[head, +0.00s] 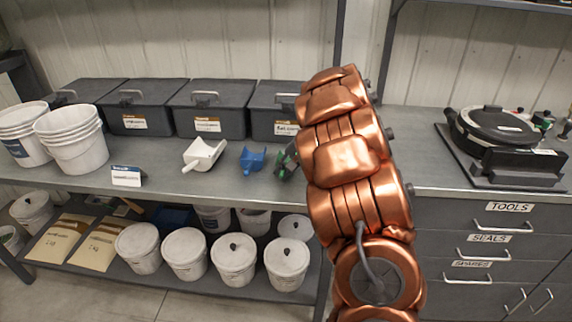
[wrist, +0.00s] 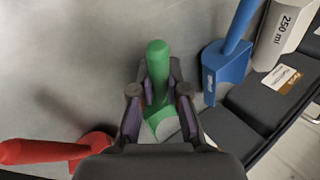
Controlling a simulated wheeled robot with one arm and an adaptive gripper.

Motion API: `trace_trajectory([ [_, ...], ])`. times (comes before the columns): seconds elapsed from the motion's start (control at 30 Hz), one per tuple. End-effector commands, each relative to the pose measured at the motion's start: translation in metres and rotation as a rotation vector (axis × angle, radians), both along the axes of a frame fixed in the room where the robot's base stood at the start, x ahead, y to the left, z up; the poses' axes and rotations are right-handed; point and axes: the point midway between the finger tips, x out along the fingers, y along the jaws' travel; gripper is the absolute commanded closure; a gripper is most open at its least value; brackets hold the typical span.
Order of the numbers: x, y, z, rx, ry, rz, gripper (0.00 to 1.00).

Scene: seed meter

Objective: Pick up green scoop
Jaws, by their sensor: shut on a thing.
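The green scoop (wrist: 157,62) shows in the wrist view with its rounded handle pointing up in the picture, between the two fingers of my gripper (wrist: 158,95). My gripper is shut on the handle. The scoop's bowl is partly hidden by the fingers and palm. In the head view my gripper (head: 288,158) is over the bench just right of the blue scoop, and my arm hides most of the green scoop. I cannot tell whether the scoop still touches the bench.
The blue scoop (head: 252,160) and white scoop (head: 203,155) stand to the left on the bench (head: 150,165). A red scoop (wrist: 40,151) lies near my gripper in the wrist view. Dark bins (head: 209,108) line the back. White buckets (head: 75,140) stand at the left.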

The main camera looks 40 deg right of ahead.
Motion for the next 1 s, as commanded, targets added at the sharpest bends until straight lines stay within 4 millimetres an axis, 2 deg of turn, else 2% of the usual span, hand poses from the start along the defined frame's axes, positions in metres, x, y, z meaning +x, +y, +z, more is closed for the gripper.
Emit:
trace_trajectory([
  [0.3, 0.0, 0.0, 0.001, 0.0, 0.0, 0.0, 1.0],
  [0.43, 0.001, 0.0, 0.008, 0.0, -0.002, -0.001, 1.0],
  [0.57, 0.0, 0.0, 0.027, 0.0, -0.003, 0.001, 1.0],
  [0.8, 0.001, 0.0, 0.071, -0.003, -0.004, 0.002, 1.0],
  [1.0, 0.001, 0.0, 0.095, -0.003, -0.003, 0.001, 1.0],
])
